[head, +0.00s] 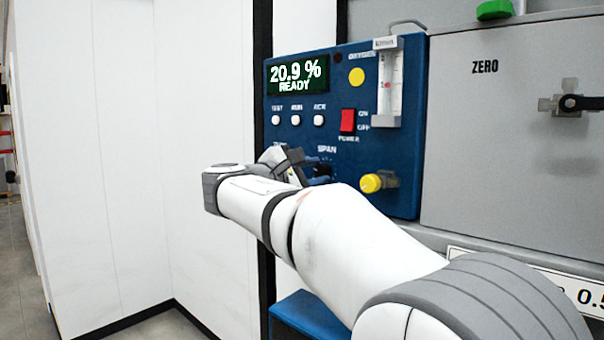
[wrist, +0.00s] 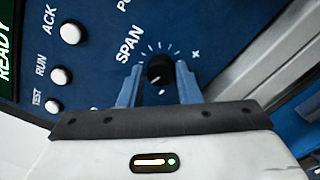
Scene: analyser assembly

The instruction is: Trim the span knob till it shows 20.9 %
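The blue analyser panel (head: 345,140) has a display (head: 297,73) reading "20.9 %" and "READY". The span knob (wrist: 160,70) is a small black dial with a white mark, ringed by white ticks, under the label "SPAN". In the head view my arm mostly hides it. My gripper (wrist: 159,72) is at the panel, with one blue finger on each side of the knob. Thin gaps show between the fingers and the knob, so it looks open around the knob, not clamped on it.
The TEST, RUN and ACK buttons (head: 297,120) sit left of a red power switch (head: 348,120). A yellow knob (head: 372,183) and a flowmeter (head: 388,85) are at the right. A grey "ZERO" door (head: 500,140) adjoins the panel. A white wall (head: 120,150) stands left.

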